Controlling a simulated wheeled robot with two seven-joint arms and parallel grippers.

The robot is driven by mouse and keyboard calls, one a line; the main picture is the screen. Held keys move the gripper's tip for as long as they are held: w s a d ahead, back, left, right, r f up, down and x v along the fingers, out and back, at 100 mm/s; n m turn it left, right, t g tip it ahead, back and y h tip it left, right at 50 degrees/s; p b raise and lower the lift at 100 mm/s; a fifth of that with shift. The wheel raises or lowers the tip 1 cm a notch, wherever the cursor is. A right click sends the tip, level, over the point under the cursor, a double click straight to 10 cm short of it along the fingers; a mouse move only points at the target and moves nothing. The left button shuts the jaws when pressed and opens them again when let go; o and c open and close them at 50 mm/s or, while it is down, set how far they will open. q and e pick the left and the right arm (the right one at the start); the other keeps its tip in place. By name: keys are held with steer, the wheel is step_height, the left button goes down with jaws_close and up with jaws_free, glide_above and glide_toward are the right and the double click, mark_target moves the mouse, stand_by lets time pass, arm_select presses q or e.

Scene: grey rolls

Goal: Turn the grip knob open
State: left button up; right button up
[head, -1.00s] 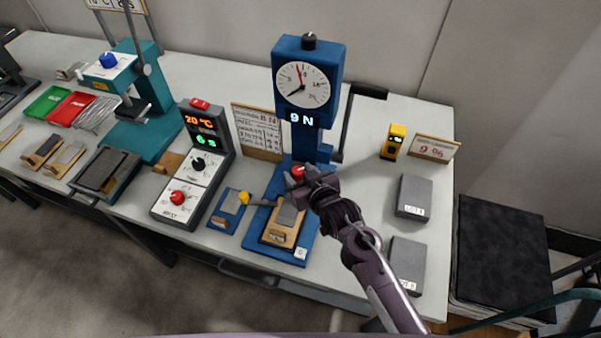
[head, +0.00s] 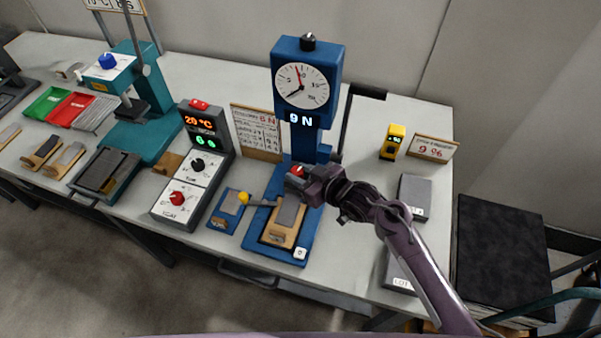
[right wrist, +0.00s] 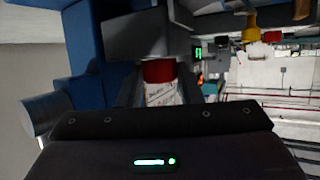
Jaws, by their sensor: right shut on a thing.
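The blue tester (head: 313,128) stands on the table with a dial and a display reading "9 N". The red grip knob (head: 298,170) sits at the foot of its column. My right gripper (head: 298,181) comes in from the right and is shut on the knob, whose top shows above the fingers. In the right wrist view the red knob (right wrist: 158,71) shows between the fingers. Its exact turn angle cannot be told. A grey strip on a tan block (head: 286,225) lies on the blue base in front of the knob. My left gripper is not in view.
A yellow meter (head: 393,141) and a sign (head: 433,148) stand to the right. A grey control box (head: 191,187) and a small blue stand (head: 226,211) are on the left. A dark lever (head: 347,115) rises beside the column.

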steer(key=shift+w+d+n+g+y+b, duration=0.15)
steer(key=shift+n+g+y+b, duration=0.2)
steer(key=shift+n+g+y, duration=0.65)
steer(key=o, duration=1)
steer(key=shift+b+v, duration=0.65)
steer(key=shift+v, duration=3.25)
steer(key=shift+r, duration=0.1)
